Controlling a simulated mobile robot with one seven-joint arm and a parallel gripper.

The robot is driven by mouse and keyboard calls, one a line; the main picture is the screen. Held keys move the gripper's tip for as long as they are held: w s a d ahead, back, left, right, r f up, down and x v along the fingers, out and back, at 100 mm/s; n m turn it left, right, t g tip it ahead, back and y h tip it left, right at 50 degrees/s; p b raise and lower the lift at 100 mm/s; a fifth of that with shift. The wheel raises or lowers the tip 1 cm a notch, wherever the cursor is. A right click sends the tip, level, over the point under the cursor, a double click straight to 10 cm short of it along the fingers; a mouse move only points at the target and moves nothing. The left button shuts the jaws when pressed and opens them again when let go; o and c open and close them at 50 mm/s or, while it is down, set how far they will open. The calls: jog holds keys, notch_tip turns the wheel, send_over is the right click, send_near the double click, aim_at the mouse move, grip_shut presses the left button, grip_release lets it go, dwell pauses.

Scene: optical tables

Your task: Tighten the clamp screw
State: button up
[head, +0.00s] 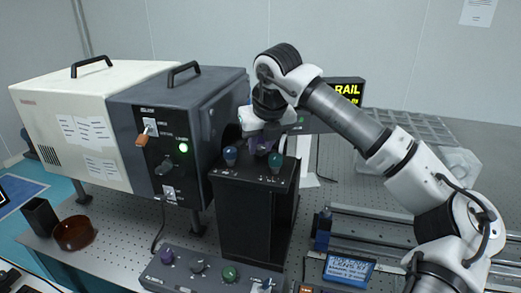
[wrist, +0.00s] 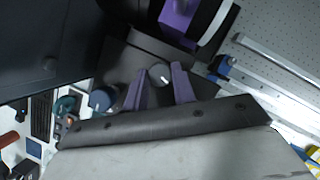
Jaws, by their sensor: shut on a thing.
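My gripper (head: 262,146) points down over the top of a black box (head: 250,225) in the head view. In the wrist view its two purple fingers (wrist: 160,82) stand on either side of a round grey knob (wrist: 160,74) with a white pointer line, and are shut on it. I cannot read a label on this knob, so I cannot tell from the frames whether it is the clamp screw. In the head view the knob is hidden by the gripper. A blue knob (head: 230,155) and a teal knob (head: 275,161) stand on the box top near the fingers.
A control panel (head: 205,272) with coloured knobs lies in front. A brown bowl (head: 73,233) sits left.

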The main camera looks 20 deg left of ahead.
jog(key=n, duration=0.2)
jog(key=n+g+y, duration=0.1)
jog(key=n, duration=0.2)
jog(key=shift+w+d+r+n+g+y+p, duration=0.1)
jog(key=shift+w+n+g+y+p, duration=0.1)
jog(key=shift+n+g+y+p, duration=0.1)
jog(key=n+g+p, duration=0.1)
jog(key=n, duration=0.1)
jog(key=n+g+p, duration=0.1)
jog(key=n, duration=0.2)
jog(key=shift+w+r, duration=0.1)
jog(key=shift+w, duration=0.05)
jog(key=n+g+p, duration=0.1)
jog(key=n, duration=0.2)
jog(key=n+g+p, duration=0.1)
jog(key=n+p, duration=0.1)
jog(key=n, duration=0.1)
jog(key=shift+w, duration=0.15)
jog(key=n+p, duration=0.1)
jog(key=n, duration=0.1)
jog(key=n+g+h+p, duration=0.1)
jog(key=n, duration=0.2)
jog(key=shift+w+g+h, duration=0.15)
jog(key=shift+g+h, duration=0.15)
jog(key=shift+n, duration=0.3)
jog(key=o, duration=1)
jog(key=shift+f, duration=0.2)
